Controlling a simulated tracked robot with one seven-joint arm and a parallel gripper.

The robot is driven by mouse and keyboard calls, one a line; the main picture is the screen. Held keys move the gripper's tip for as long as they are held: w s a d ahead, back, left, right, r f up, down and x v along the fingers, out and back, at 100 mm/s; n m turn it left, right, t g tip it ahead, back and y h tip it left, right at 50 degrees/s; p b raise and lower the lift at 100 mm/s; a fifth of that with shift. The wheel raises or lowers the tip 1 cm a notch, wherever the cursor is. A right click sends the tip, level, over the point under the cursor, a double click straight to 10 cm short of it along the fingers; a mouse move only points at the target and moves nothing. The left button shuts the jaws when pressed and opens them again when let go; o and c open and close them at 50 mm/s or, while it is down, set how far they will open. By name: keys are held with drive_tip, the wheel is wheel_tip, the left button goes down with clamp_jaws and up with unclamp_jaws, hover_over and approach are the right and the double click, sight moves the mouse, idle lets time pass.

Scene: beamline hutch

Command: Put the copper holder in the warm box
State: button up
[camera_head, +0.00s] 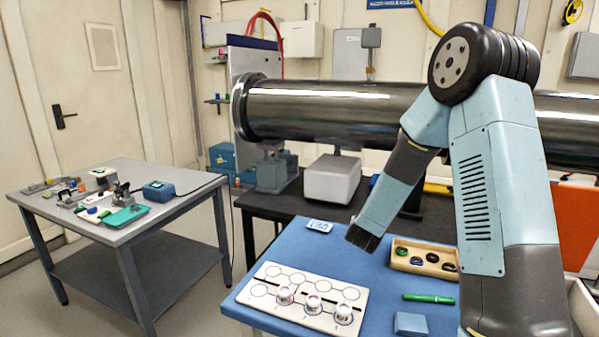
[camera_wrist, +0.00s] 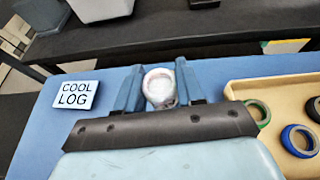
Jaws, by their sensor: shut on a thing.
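My gripper (camera_head: 362,238) is over the blue-topped bench, its fingers pointing down. In the wrist view, my gripper (camera_wrist: 160,84) is shut on a small round holder (camera_wrist: 160,83) with a pale rim and greyish middle; no copper colour shows clearly. In the head view the held holder is hidden by the gripper. A tan open box (camera_head: 427,270) holds several coloured rings, green, blue and dark. No label names a warm box.
A "COOL LOG" card (camera_wrist: 76,95) lies left of my gripper. A green pen (camera_head: 428,298) and a blue block (camera_head: 411,324) lie near the front. A big steel pipe (camera_head: 330,110) runs behind. A grey side table (camera_head: 165,212) with tools stands at left.

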drive_tip(key=shift+w+d+f, duration=0.15)
drive_tip(key=shift+d, duration=0.35)
drive_tip(key=shift+w+d+f, duration=0.1)
drive_tip(key=shift+w+d, duration=0.05)
drive_tip(key=shift+d, duration=0.35)
drive_tip(key=shift+d, duration=0.1)
